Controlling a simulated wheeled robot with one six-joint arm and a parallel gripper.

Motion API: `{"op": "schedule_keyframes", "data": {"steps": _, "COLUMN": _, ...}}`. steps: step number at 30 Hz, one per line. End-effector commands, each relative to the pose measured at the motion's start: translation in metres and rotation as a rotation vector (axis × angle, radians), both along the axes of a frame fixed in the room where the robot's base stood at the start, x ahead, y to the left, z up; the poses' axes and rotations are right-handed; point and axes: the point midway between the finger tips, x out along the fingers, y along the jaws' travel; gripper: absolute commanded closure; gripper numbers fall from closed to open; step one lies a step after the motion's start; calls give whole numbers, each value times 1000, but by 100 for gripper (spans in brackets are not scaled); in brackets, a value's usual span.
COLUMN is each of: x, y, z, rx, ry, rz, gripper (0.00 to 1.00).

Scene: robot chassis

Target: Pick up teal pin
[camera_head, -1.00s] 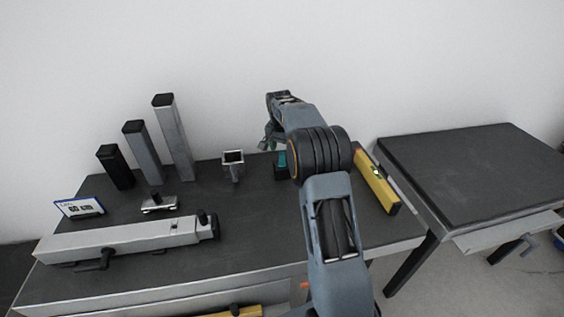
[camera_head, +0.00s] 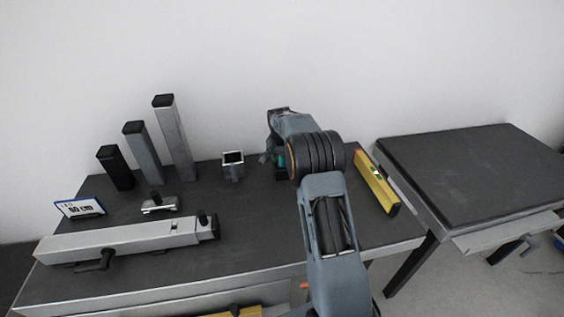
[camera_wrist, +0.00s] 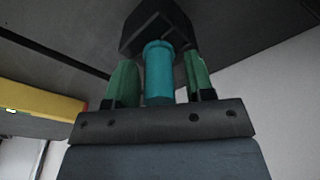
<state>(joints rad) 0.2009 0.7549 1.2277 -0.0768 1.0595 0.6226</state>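The teal pin (camera_wrist: 159,72) stands in or against a black block (camera_wrist: 152,25) in the wrist view. My gripper (camera_wrist: 160,80) has its two green fingers on either side of the pin, with a narrow gap visible on each side, so it looks open around the pin. In the head view a small part of the teal pin (camera_head: 281,158) shows beside my arm. My arm hides most of the block there, and the fingertips are hard to make out.
A yellow level (camera_head: 376,182) lies right of my arm. A small square metal holder (camera_head: 233,166) stands to the left. Several upright posts, a silver clamp (camera_head: 160,205), a label stand (camera_head: 80,208) and a long grey bar (camera_head: 130,240) occupy the table's left. Another table (camera_head: 470,170) stands right.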

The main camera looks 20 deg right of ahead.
Motion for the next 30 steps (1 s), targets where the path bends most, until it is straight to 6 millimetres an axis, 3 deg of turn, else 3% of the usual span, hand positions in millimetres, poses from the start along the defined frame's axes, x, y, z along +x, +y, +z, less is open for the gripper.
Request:
{"op": "schedule_keyframes", "data": {"steps": 14, "x": 0, "y": 0, "z": 0, "rx": 0, "ry": 0, "rz": 0, "gripper": 97}}
{"op": "schedule_keyframes", "data": {"steps": 23, "x": 0, "y": 0, "z": 7, "rx": -1, "ry": -2, "rz": 0, "gripper": 97}}
{"op": "schedule_keyframes", "data": {"steps": 30, "x": 1, "y": 0, "z": 47, "rx": -1, "ry": -5, "rz": 0, "gripper": 97}}
